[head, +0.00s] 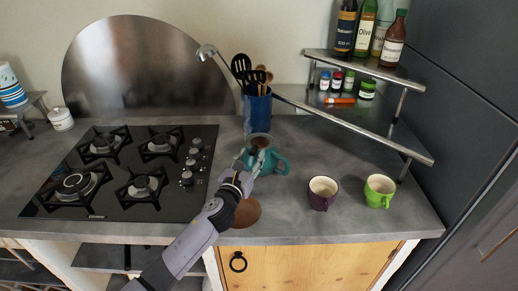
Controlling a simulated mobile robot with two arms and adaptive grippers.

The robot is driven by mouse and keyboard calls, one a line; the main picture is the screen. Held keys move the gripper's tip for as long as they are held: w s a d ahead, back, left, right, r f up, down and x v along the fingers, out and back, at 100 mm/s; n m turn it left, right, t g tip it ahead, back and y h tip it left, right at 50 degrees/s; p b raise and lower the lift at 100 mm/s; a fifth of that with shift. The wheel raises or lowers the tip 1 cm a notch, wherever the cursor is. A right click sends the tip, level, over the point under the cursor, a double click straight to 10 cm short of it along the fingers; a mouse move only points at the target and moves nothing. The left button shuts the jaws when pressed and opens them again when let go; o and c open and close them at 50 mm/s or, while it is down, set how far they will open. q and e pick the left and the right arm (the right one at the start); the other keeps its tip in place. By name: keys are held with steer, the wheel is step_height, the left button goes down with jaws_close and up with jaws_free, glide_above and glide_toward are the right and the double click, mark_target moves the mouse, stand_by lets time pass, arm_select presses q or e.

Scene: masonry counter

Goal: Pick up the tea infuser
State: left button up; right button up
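A teal pot or mug (280,160) with a handle on its right stands on the counter, right of the stove. A round rimmed piece with a dark brown inside (259,139) sits at its top; it looks like the tea infuser, but it is small and partly covered. My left gripper (259,160) reaches up from the lower left, and its fingers are in front of the teal pot just below that rim. The fingers are too small to tell whether they are open, shut or touching anything. My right gripper is out of view.
A purple cup (322,193) and a green cup (378,190) stand to the right. A blue utensil holder (257,112) is behind the pot. A brown round piece (246,213) lies partly under my arm. A gas stove (125,172) is left; a metal shelf (370,72) holds bottles.

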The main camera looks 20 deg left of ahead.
arm_select(q)
steer(key=shift+w, duration=0.15)
steer(key=shift+c, duration=0.5)
jaws_close()
